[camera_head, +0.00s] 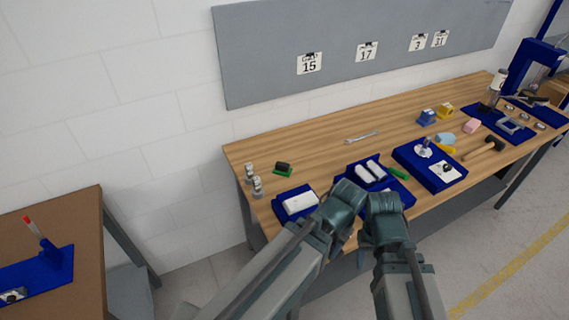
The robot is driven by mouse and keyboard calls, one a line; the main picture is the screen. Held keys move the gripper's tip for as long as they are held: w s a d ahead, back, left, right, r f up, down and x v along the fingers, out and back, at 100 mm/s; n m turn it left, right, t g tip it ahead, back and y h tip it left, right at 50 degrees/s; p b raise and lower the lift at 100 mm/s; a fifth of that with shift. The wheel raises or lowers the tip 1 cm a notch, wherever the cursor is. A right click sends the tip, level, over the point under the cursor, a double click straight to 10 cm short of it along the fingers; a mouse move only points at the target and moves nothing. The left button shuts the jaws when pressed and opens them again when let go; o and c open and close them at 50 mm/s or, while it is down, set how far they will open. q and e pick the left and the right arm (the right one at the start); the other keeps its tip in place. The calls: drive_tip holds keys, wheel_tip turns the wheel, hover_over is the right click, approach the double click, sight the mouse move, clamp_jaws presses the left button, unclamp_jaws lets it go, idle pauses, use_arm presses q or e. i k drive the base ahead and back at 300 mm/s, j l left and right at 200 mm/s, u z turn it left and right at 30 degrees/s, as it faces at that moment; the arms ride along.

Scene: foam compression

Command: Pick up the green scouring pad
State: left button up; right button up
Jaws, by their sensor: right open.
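A small block, dark on top with a green base (283,169), lies on the wooden workbench (310,143) near its left end. It looks like the green scouring pad, but it is too small to be sure. My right gripper (384,204) is over the front edge of the bench, to the right of and nearer than the pad. It is open and apart from the pad. My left gripper (346,199) is beside it, to the left. Its fingers are not clear. Both arms hide part of the blue trays and the bench front.
A blue tray with a white block (300,202) lies in front of the pad. Small metal cylinders (256,186) stand to its left. A wrench (361,138) lies behind the trays. More blue trays (408,160) and tools fill the right. Bare wood surrounds the pad's back side.

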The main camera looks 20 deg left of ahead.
sight(283, 169)
drive_tip(key=i+l, duration=0.15)
drive_tip(key=l, duration=0.15)
drive_tip(key=i+l+u, duration=0.15)
drive_tip(key=l, duration=0.2)
drive_tip(key=i+l, duration=0.15)
drive_tip(key=l, duration=0.15)
drive_tip(key=i+l+u, duration=0.1)
drive_tip(key=i, duration=0.45)
